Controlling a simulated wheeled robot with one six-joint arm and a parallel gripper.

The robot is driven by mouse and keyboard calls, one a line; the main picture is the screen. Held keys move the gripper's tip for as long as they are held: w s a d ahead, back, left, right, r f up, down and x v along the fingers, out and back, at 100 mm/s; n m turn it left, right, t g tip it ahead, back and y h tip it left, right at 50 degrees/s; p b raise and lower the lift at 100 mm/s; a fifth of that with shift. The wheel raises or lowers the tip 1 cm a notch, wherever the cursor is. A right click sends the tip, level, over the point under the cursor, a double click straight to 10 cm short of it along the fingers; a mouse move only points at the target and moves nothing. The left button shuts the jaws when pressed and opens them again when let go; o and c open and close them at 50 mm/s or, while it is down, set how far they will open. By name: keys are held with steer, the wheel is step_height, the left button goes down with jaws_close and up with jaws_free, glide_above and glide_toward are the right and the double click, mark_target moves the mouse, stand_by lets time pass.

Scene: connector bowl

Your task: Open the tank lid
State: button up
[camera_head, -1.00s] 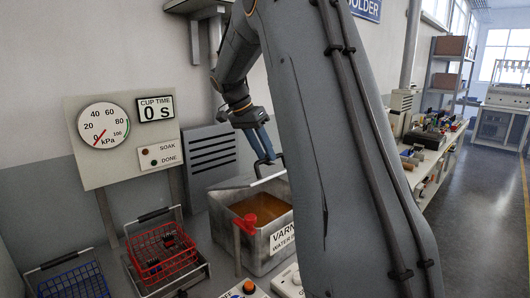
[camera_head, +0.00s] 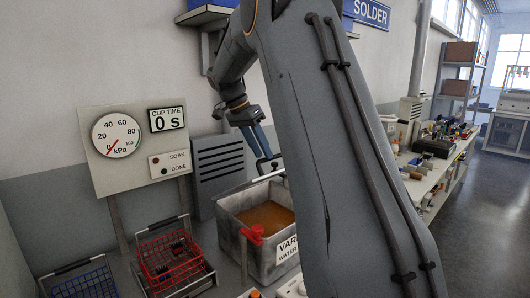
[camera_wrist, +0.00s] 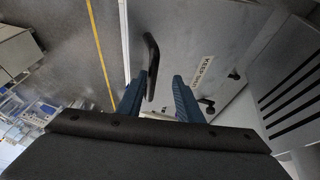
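The grey varnish tank (camera_head: 232,222) stands on the bench, its top uncovered and brown liquid showing inside. Its lid is raised at the back; in the wrist view the grey lid (camera_wrist: 182,40) carries a "KEEP SHUT" label (camera_wrist: 203,70). The black lid handle (camera_wrist: 151,66) lies between my gripper's blue fingers, close against the left one; it also shows in the head view (camera_head: 268,165). My gripper (camera_wrist: 160,85) is open, its fingers apart, over the tank's rear edge. I cannot tell whether the handle touches a finger. My arm hides the tank's right side.
A red wire basket (camera_head: 170,262) and a blue one (camera_head: 85,284) stand left of the tank. A gauge panel (camera_head: 137,145) and a grey louvred box (camera_head: 218,172) stand behind. A cluttered workbench (camera_head: 440,165) is at right.

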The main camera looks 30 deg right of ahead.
steer(key=shift+w+a+r+p, duration=0.4)
steer(key=shift+a+r, duration=0.05)
steer(key=shift+r, duration=0.25)
steer(key=shift+w+a+r+p, duration=0.4)
steer(key=shift+a+r, duration=0.05)
steer(key=shift+r, duration=0.2)
steer(key=shift+f, duration=0.1)
